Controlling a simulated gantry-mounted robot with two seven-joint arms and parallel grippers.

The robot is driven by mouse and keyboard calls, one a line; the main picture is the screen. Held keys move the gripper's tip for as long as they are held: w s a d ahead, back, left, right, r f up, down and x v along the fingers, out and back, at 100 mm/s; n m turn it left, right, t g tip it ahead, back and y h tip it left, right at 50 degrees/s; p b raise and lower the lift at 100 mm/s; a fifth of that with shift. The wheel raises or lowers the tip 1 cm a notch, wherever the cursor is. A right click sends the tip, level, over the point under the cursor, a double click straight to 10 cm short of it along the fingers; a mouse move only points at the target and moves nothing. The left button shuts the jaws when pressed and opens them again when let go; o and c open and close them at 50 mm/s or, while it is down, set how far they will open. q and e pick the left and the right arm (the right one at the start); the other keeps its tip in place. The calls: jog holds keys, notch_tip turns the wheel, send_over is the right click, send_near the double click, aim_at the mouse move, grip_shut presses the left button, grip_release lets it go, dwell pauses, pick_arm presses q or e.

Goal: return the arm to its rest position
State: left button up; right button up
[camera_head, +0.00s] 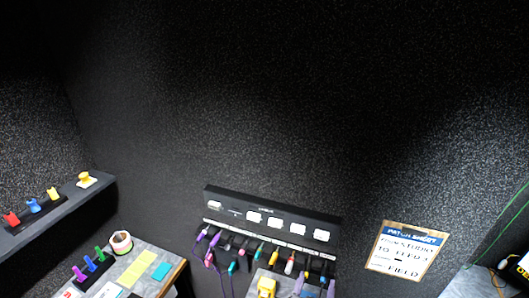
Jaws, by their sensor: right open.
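My right gripper (315,287) shows only at the bottom edge of the head view, right of centre. Two bluish fingertips stand apart, with nothing clear between them, so it looks open and empty. The rest of it is cut off by the frame, and its distance from the panel behind is hard to judge. My left gripper is not in view.
A wall panel (270,209) with white labels has several coloured plugs and cables below it. A yellow object (266,286) is near the gripper. A patch sheet (406,250) hangs at right. A shelf (60,215) and desk (170,280) are left. The upper wall is bare.

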jog(key=s+d+f+n+g+y+p, duration=0.1)
jog(key=s+d+f+g+y+p, duration=0.1)
jog(key=s+d+f, duration=0.3)
jog(key=s+d+f+n+g+y+p, duration=0.1)
jog(key=s+d+g+y+p, duration=0.15)
jog(key=s, duration=0.55)
jog(key=s+a+r+n+g+y, duration=0.1)
jog(key=s+g, duration=0.3)
jog(key=s, duration=0.4)
jog(key=s+a+r+n+g+y, duration=0.1)
jog(key=s+n+g+y, duration=0.1)
jog(key=s, duration=0.5)
jog(key=shift+s+n+g+p, duration=0.35)
jog(key=shift+n+g, duration=0.35)
jog(key=shift+g, duration=0.15)
